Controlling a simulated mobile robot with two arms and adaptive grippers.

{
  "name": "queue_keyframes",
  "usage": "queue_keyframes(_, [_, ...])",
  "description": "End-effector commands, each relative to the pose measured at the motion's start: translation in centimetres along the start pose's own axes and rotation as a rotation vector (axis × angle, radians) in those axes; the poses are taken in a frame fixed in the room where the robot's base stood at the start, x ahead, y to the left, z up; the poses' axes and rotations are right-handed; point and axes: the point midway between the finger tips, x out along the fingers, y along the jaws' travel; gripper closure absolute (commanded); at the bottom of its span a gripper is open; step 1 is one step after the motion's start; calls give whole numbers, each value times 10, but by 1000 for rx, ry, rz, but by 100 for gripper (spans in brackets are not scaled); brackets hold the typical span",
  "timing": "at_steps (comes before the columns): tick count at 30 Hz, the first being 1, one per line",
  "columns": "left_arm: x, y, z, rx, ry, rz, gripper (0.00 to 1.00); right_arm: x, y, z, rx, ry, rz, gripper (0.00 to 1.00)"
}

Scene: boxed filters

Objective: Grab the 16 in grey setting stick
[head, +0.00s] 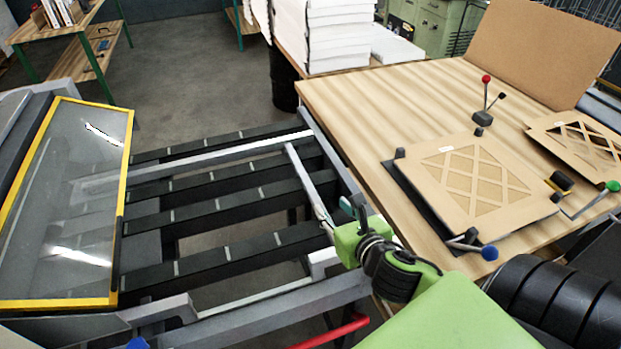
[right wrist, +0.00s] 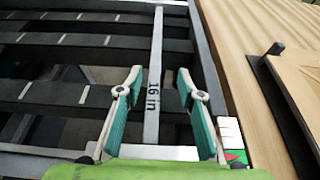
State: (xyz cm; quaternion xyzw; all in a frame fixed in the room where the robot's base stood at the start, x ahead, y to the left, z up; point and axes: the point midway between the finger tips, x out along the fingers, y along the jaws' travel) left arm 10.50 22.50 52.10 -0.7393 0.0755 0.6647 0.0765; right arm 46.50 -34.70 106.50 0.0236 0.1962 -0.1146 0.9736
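The grey setting stick (head: 306,178), marked "16 in", is a narrow bar lying along the right side of the black slatted frame. In the right wrist view the stick (right wrist: 153,105) runs up the middle, its label facing the camera. My right gripper (head: 347,210) is over the near part of the stick. In the right wrist view the gripper (right wrist: 159,82) is open, with one teal-padded finger on each side of the stick and gaps between. My left gripper is not in view.
The slatted frame (head: 215,209) has open gaps between its black bars. A wooden table (head: 370,88) adjoins it on the right, bearing a cardboard filter frame (head: 446,170) and levers with coloured knobs. A yellow-edged clear panel (head: 65,200) stands at left.

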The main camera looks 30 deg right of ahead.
Motion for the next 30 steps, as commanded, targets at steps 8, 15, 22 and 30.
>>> queue_keyframes(8, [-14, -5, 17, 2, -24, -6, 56, 51, 0, 3, 4, -1, -2, 65])
queue_keyframes(15, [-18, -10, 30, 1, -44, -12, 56, 79, 1, 0, 2, 1, -1, 65])
queue_keyframes(22, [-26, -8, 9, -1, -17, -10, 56, 95, 3, 2, 6, 1, -1, 65])
queue_keyframes(30, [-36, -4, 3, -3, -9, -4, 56, 128, 5, 0, 4, 0, 0, 65])
